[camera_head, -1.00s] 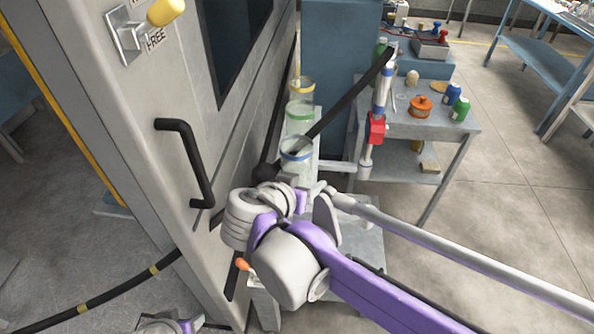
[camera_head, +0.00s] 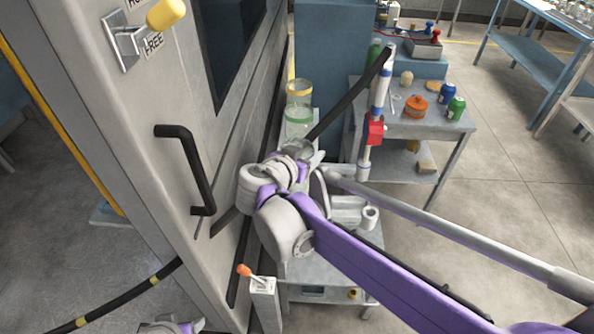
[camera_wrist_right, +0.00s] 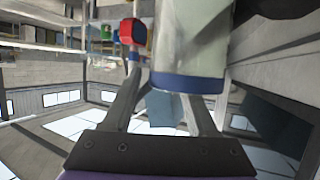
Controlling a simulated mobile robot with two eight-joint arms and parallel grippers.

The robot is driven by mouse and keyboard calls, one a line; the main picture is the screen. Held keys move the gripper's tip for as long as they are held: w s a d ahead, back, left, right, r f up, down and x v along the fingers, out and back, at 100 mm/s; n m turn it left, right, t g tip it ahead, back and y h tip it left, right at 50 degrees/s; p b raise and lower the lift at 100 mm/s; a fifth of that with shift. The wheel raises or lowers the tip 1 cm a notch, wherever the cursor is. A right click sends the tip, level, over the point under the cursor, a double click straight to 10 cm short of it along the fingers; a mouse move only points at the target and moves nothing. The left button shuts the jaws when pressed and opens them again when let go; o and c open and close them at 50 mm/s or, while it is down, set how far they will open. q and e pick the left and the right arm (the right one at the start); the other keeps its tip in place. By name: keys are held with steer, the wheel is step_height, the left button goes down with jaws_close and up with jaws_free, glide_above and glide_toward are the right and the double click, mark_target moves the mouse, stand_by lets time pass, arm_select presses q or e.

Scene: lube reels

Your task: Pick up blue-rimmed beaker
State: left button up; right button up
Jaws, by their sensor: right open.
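The blue-rimmed beaker (camera_wrist_right: 188,82) fills the upper middle of the right wrist view, a pale glass wall with a blue band at its rim. My right gripper (camera_wrist_right: 178,86) is open, its two fingers reaching to either side of the rim; whether they touch the glass I cannot tell. In the head view my right wrist covers most of that spot, with only a bit of clear glass showing above it and the blue rim hidden. A green-banded beaker (camera_head: 299,115) and a yellow-banded beaker (camera_head: 299,89) stand in line behind it. My left gripper does not show.
A tall grey cabinet with a black handle (camera_head: 187,168) stands close on the left. A dark bar slants beside the beakers. A red block (camera_head: 375,132) sits on a post at the right, before a side table with an orange pot (camera_head: 416,106). An orange-knobbed lever (camera_head: 245,270) stands below my wrist.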

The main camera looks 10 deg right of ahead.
steer(key=shift+w+d+f, duration=0.1)
steer(key=shift+w+d, duration=0.05)
steer(key=shift+w, duration=0.05)
jaws_close()
stand_by(1.3)
